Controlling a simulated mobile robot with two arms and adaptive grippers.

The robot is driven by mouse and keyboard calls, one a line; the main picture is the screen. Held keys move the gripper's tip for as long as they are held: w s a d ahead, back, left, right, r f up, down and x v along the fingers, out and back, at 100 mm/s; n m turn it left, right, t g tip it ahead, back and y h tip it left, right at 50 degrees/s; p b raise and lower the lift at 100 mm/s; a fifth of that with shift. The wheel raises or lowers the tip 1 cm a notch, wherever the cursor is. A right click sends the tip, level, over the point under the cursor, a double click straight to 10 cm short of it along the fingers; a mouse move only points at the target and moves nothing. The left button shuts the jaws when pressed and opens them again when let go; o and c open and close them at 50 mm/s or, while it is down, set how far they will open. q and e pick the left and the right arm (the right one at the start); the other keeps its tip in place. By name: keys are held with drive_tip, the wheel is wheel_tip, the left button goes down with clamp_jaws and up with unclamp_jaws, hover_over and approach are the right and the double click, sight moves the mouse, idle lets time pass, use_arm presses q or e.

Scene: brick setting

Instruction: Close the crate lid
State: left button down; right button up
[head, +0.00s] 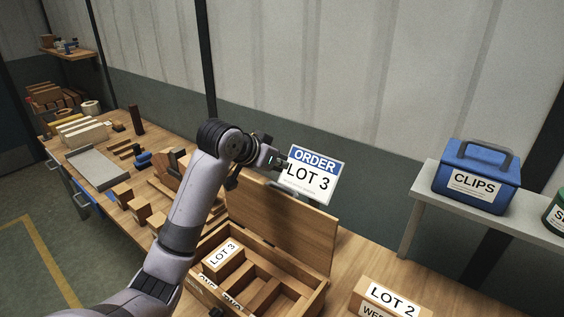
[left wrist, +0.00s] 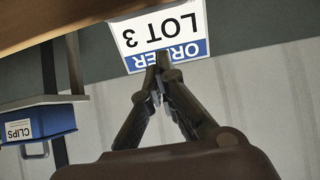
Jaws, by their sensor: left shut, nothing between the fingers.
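The wooden crate (head: 318,300) stands on the bench, open at the top. Its lid (head: 285,225) stands steeply raised at the crate's back side. My left gripper (head: 284,164) is above the lid's upper left part, close to the ORDER LOT 3 card (head: 313,175). In the left wrist view the gripper (left wrist: 162,60) has its fingers together and empty, with the fingertips overlapping the card (left wrist: 160,35). I cannot tell whether they touch it. My right gripper is in neither view.
A block labelled LOT 3 (head: 222,254) sits inside the divided crate. A LOT 2 box (head: 390,299) is at the right. A blue CLIPS box (head: 477,178) stands on a grey shelf (head: 432,192). Wooden blocks (head: 122,194) and a grey tray (head: 95,168) are at the left.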

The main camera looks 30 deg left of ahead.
use_arm(q)
wheel_tip(320, 180, down, 6)
drive_tip(key=w+p, duration=0.2)
drive_tip(key=p, duration=0.2)
drive_tip(key=shift+d+r+p, duration=0.15)
drive_tip(key=shift+d+p, duration=0.1)
drive_tip(key=shift+p, duration=0.05)
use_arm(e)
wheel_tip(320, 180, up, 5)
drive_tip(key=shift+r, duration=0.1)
use_arm(q)
drive_tip(key=shift+w, duration=0.1)
